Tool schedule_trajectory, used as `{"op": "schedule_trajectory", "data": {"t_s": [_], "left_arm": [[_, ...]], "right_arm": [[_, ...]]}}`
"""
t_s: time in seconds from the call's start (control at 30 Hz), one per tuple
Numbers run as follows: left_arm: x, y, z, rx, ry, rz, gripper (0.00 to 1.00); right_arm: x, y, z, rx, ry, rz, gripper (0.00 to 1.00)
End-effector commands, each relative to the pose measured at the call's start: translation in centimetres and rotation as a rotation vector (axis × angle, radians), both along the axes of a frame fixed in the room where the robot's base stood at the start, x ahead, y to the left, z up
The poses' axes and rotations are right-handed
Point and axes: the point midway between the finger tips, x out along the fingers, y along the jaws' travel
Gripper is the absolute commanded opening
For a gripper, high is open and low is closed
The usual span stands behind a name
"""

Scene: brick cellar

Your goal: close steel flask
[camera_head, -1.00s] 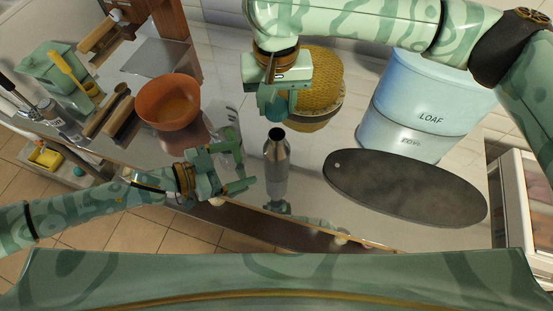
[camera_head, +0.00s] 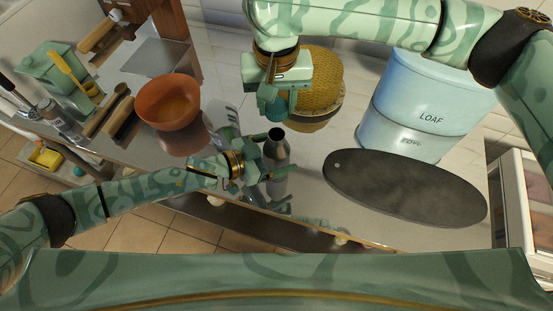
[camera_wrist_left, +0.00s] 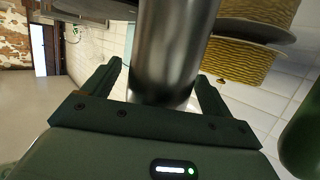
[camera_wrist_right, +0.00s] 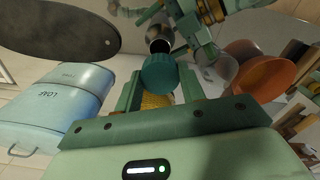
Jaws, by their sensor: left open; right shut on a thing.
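The steel flask (camera_head: 278,150) stands upright on the shiny counter, its dark open mouth facing up. My left gripper (camera_head: 264,163) is open at the flask's side. In the left wrist view the flask (camera_wrist_left: 172,45) is between the two spread fingers, with gaps on both sides. My right gripper (camera_head: 276,97) is shut on a teal cap (camera_head: 277,110) and holds it above the flask, a little behind it in the head view. The right wrist view shows the cap (camera_wrist_right: 159,73) between the fingers and the flask's mouth (camera_wrist_right: 159,45) beyond it.
A dark oval board (camera_head: 405,188) lies right of the flask. A blue bread bin (camera_head: 420,100) and a yellow woven basket (camera_head: 325,80) stand behind. An orange bowl (camera_head: 172,102) and wooden-handled tools (camera_head: 110,112) are at left. The counter's front edge is close.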

Motion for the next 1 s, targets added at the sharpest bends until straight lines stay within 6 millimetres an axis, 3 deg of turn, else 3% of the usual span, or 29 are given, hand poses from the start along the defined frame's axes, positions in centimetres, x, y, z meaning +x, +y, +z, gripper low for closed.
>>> {"op": "schedule_trajectory", "data": {"t_s": [0.07, 0.3, 0.43, 0.73, 1.0], "left_arm": [[0.0, 0.0, 0.0, 0.0, 0.0, 0.0, 0.85], [0.0, 0.0, 0.0, 0.0, 0.0, 0.0, 0.18], [0.0, 0.0, 0.0, 0.0, 0.0, 0.0, 0.19], [0.0, 0.0, 0.0, 0.0, 0.0, 0.0, 0.19], [0.0, 0.1, 0.0, 0.0, 0.0, 0.0, 0.19]], "right_arm": [[0.0, 0.0, 0.0, 0.0, 0.0, 0.0, 0.19], [0.0, 0.0, 0.0, 0.0, 0.0, 0.0, 0.19], [-0.1, 0.0, -0.7, 0.0, 0.003, -0.001, 0.19], [-0.1, 0.0, -4.7, 0.001, 0.002, 0.0, 0.19], [-0.1, 0.0, -5.0, 0.001, 0.0, 0.0, 0.19]]}}
